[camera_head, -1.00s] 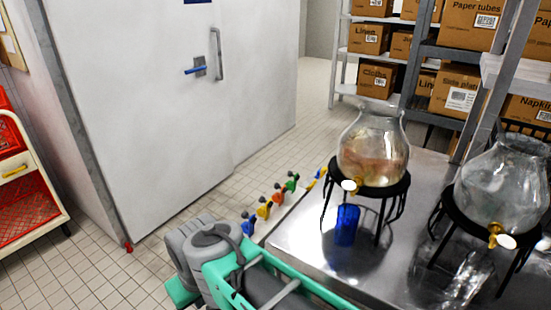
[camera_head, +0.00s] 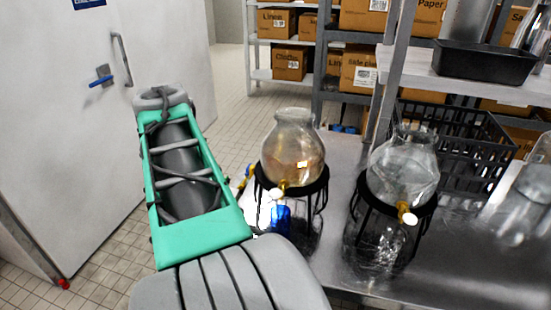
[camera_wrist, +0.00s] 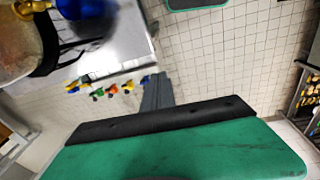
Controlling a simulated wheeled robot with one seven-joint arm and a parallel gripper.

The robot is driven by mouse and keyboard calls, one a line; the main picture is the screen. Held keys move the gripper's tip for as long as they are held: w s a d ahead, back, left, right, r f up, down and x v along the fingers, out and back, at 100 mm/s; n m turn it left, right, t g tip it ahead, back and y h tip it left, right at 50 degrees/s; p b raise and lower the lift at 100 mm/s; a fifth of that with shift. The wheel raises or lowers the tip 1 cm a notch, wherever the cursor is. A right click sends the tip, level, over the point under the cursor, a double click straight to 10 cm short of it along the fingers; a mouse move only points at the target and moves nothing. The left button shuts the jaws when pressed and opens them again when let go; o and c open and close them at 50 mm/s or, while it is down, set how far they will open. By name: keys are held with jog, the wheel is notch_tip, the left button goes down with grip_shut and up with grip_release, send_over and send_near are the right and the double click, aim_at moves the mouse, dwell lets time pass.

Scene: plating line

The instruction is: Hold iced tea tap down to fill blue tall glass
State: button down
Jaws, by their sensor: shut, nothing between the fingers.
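The left glass dispenser (camera_head: 295,145) holds pale amber liquid and sits on a black wire stand. The blue tall glass (camera_head: 281,217) stands upright on the steel table below this tap. In the wrist view the blue glass (camera_wrist: 86,8) and the gold tap (camera_wrist: 30,6) are at the top left, cut by the edge. My gripper (camera_wrist: 157,80) is shut and empty, apart from both glass and tap. In the head view it is hidden behind my green arm.
A second dispenser (camera_head: 403,165), with clear contents, stands on the right of the table (camera_head: 335,245). Coloured valves (camera_wrist: 105,89) line the table's near edge in the wrist view. A black crate (camera_head: 470,150) and a shelf (camera_head: 450,65) are behind. Tiled floor is open left of the table.

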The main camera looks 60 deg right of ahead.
jog(key=s+d+r+p, duration=0.4)
jog(key=s+d+r, duration=0.5)
jog(key=d+r, duration=0.2)
notch_tip(320, 180, up, 3)
jog(key=g+y, duration=0.1)
send_over(277, 192)
jog(key=shift+n, duration=0.4)
jog(key=shift+f, duration=0.15)
notch_tip(277, 192, down, 14)
jog(key=b, duration=1)
jog(key=shift+w+b, duration=0.1)
jog(key=shift+b, duration=0.2)
